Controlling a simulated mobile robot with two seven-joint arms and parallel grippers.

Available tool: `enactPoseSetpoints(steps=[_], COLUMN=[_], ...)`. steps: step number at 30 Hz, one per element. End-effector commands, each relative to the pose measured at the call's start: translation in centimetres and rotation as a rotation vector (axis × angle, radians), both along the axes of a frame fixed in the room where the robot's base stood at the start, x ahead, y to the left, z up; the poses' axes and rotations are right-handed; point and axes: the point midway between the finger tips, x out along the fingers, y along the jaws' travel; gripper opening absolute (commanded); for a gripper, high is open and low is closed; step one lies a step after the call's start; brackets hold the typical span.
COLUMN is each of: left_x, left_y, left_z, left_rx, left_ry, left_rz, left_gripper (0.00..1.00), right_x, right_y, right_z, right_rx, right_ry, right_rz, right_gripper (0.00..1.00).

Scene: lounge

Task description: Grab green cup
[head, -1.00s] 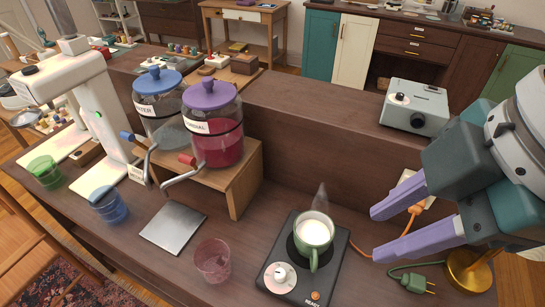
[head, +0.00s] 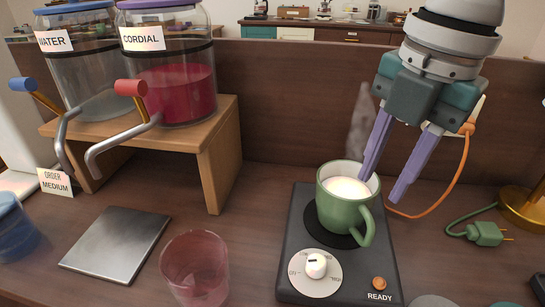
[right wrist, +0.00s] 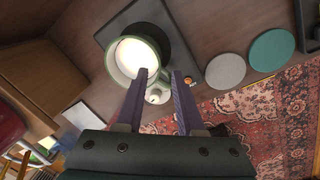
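The green cup (head: 335,213), a mug of white liquid, stands upright on a black hot plate (head: 292,228), its handle toward the front right. Steam rises behind it. My right gripper (head: 383,186) is open and empty, pointing down at the cup's right side. One finger overlaps the cup's rim in the picture; the other is outside, to the right. Whether a finger touches the cup I cannot tell. In the right wrist view the gripper (right wrist: 161,74) is open, its left finger over the edge of the cup (right wrist: 110,65). My left gripper is not in view.
A pink glass (head: 194,268) and a metal plate (head: 116,242) lie left of the hot plate. Water (head: 88,80) and cordial (head: 172,85) dispensers stand on a wooden stand (head: 222,160). A green plug (head: 487,233) and an orange cable (head: 452,192) are at right. A raised ledge stands behind.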

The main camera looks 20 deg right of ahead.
Motion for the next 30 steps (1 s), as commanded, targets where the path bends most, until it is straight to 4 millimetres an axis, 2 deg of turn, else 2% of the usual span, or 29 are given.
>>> enactPoseSetpoints(steps=[5,12,21,30], left_x=[0.0,0.0,0.0,0.0], left_y=[-0.1,-0.3,-0.3,-0.2], left_z=[-0.4,-1.1,-1.1,-1.1], left_rx=[-0.002,-0.009,-0.011,-0.008], left_ry=[0.000,0.000,0.001,0.000], left_rz=[0.001,0.006,0.007,0.005], left_gripper=[0.72,0.72,0.72,0.72], right_x=[0.2,0.6,0.7,0.7], right_y=[0.1,0.5,0.5,0.4], right_z=[-1.8,-5.4,-6.0,-5.9], right_rx=[0.000,0.000,-0.002,-0.001], right_ry=[0.001,0.001,-0.002,-0.003], right_rz=[0.000,-0.001,0.001,0.000], right_gripper=[0.37,0.37,0.37,0.04])
